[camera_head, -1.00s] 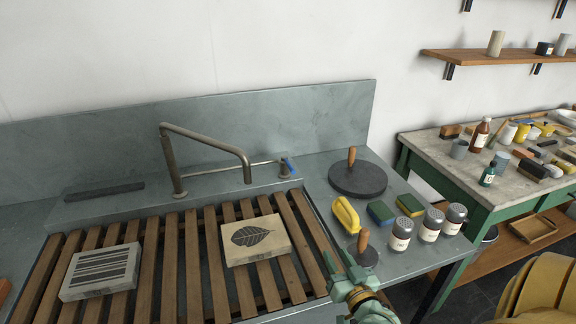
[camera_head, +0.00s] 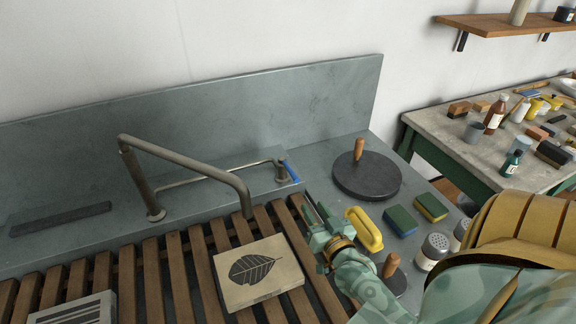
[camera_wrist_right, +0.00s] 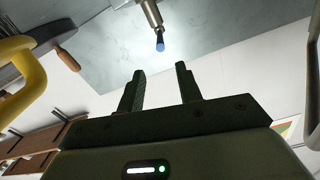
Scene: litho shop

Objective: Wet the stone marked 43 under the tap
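The metal tap (camera_head: 190,163) stands behind the slatted rack, its spout end above the rack's back edge near the leaf stone. Its blue-tipped lever (camera_head: 291,172) is at the right end of its pipe. A pale stone with a dark leaf print (camera_head: 258,272) lies flat on the slats. A stone with dark stripes (camera_head: 75,312) lies at lower left, partly cut off. I cannot read a number 43 on either. My right gripper (camera_head: 314,208) is open and empty, in front of the lever and apart from it. The right wrist view shows the blue tip (camera_wrist_right: 160,46) beyond the parted fingers (camera_wrist_right: 160,78). My left gripper is out of view.
A dark disc with a wooden handle (camera_head: 367,181), a yellow-handled tool (camera_head: 364,230), two sponges (camera_head: 401,221) and shakers (camera_head: 433,251) stand right of my right gripper. A wooden slatted rack (camera_head: 206,300) covers the sink. A cluttered bench (camera_head: 455,150) is at right.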

